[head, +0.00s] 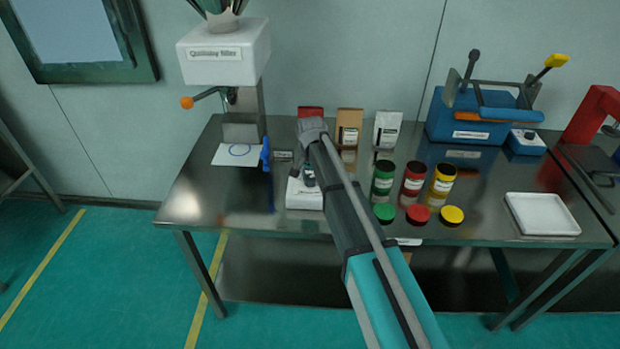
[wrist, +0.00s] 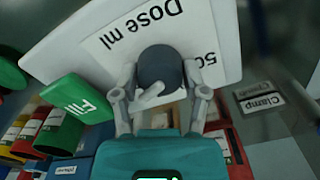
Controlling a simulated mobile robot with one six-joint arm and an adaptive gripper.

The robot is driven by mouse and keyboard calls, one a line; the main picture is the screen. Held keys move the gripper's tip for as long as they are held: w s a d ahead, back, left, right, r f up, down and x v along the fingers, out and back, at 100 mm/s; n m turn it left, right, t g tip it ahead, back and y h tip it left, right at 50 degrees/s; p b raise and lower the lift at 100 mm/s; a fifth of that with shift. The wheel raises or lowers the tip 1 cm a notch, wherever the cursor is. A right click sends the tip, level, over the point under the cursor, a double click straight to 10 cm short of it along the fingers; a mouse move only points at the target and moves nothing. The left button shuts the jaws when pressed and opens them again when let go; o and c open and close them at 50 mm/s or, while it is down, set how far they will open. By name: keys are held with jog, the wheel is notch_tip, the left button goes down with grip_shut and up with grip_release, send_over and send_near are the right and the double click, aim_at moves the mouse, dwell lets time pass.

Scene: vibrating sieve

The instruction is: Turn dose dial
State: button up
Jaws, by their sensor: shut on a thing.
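The dose dial (wrist: 160,66) is a dark round knob with a pale pointer mark on the side near my gripper. It sits on a white unit (wrist: 90,75) printed "Dose ml" and "50", seen upside down in the wrist view. My gripper (wrist: 160,80) has one finger on either side of the knob and is shut on it. In the head view, my gripper (head: 306,178) is over the white unit (head: 305,201) near the table's middle. My arm and gripper hide most of the dial there.
Green (head: 383,179), red (head: 414,179) and yellow (head: 443,180) jars stand right of my arm, with lids in front. Three packets stand behind. A blue pen-like object (head: 265,155) is left of my gripper. A white tray (head: 541,214) lies at the right.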

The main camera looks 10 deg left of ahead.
jog(key=o, duration=1.2)
jog(key=shift+c, duration=0.2)
jog(key=shift+n, duration=0.3)
